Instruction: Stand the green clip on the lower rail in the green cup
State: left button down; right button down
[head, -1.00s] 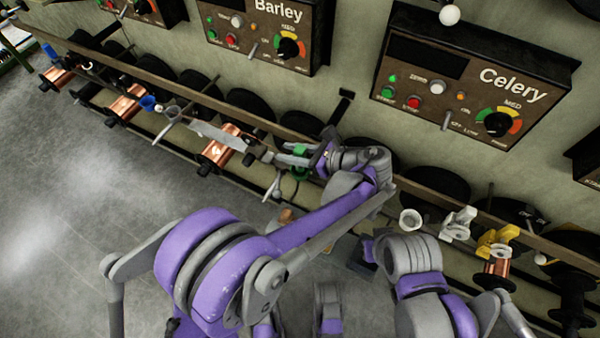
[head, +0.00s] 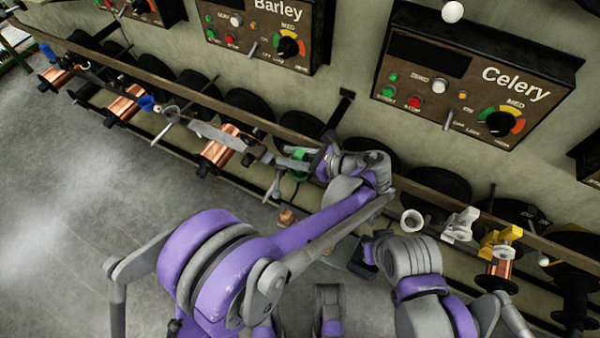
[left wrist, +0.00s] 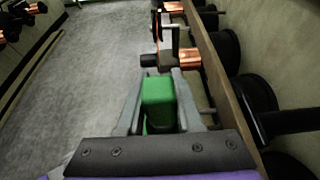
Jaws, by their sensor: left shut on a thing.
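My left gripper (head: 300,161) is at the rail in the middle of the head view, its jaws shut on a green piece (head: 301,153), which looks like the green clip. In the left wrist view the green clip (left wrist: 158,97) is a rounded green block between the two grey fingers (left wrist: 158,110). More green shows just under the fingers in the head view, but I cannot tell whether it is the clip or the green cup. I cannot pick out the green cup for sure. My right arm (head: 412,262) is at the lower middle; its fingers cannot be made out.
A long brown rail (head: 425,183) runs across below the Celery panel (head: 480,75) and Barley panel (head: 262,30). To the right are a white cup (head: 411,220), a white clip (head: 460,226) and a yellow clip (head: 497,241). Copper spools (head: 220,147) and a blue cup (head: 147,103) are left.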

pick_arm(q)
jog(key=shift+f, duration=0.25)
pick_arm(e)
jog(key=shift+f, duration=0.15)
pick_arm(q)
jog(key=shift+c, duration=2.4)
grip_release()
